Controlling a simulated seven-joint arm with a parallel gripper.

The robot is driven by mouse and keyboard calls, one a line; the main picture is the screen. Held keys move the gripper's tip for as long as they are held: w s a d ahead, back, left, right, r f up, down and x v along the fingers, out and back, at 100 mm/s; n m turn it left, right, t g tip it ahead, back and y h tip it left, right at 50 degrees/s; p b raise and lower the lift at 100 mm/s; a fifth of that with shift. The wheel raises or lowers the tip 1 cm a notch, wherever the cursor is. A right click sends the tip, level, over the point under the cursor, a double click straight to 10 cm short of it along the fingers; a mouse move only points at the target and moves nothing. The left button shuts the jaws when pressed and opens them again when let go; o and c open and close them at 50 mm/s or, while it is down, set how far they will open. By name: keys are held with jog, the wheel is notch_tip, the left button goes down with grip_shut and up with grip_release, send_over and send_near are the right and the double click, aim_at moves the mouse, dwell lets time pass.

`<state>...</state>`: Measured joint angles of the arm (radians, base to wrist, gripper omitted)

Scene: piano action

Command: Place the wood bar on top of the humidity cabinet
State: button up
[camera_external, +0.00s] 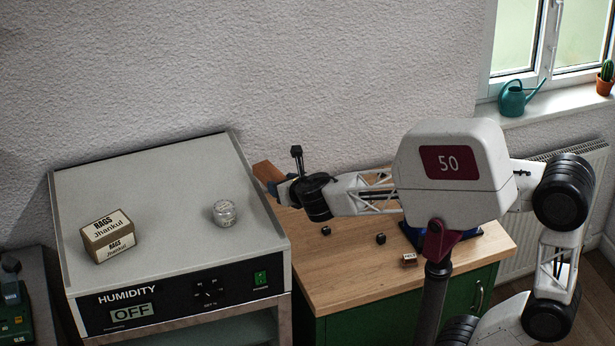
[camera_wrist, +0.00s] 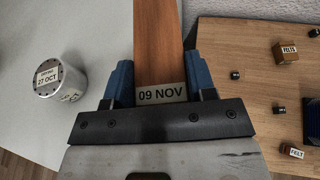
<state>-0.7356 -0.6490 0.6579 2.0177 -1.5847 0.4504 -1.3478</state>
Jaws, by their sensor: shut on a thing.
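The wood bar (camera_wrist: 159,45) is reddish brown with a "09 NOV" label at its near end. In the wrist view it sits between the blue fingers of my gripper (camera_wrist: 160,85), which is shut on it. In the outside view the bar (camera_external: 267,173) sticks out to the left of my gripper (camera_external: 284,187), near the right edge of the humidity cabinet (camera_external: 150,178). The cabinet has a flat grey top and a front panel reading "HUMIDITY" and "OFF". Whether the bar touches the cabinet cannot be told.
On the cabinet top stand a "RAGS" box (camera_external: 108,236) and a small round container (camera_external: 224,213), labelled "27 OCT" in the wrist view (camera_wrist: 60,79). Between and behind them the top is clear. The wooden worktop (camera_external: 345,275) holds small dark pieces and felt boxes (camera_wrist: 286,52).

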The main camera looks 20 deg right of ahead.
jog(key=w+a+r+n+g+y, duration=0.1)
jog(key=w+a+r+n+y, duration=0.1)
jog(key=w+a+r, duration=0.65)
jog(key=w+a+r+n+g+y, duration=0.1)
jog(key=w+a+r+n+y, duration=0.3)
jog(key=a, duration=0.7)
jog(key=shift+w+a+m+h, duration=0.65)
jog(key=shift+w+a, duration=1.05)
jog(key=shift+a, duration=0.5)
jog(key=s+a+f+m+t+h, duration=0.1)
jog(key=a+f+m+t+h, duration=0.1)
jog(key=f+m+h, duration=0.4)
jog(key=shift+s+a+f+m+t+h, duration=0.3)
jog(key=shift+a+f+h, duration=0.2)
jog(key=shift+f, duration=0.6)
jog(key=shift+f, duration=2.2)
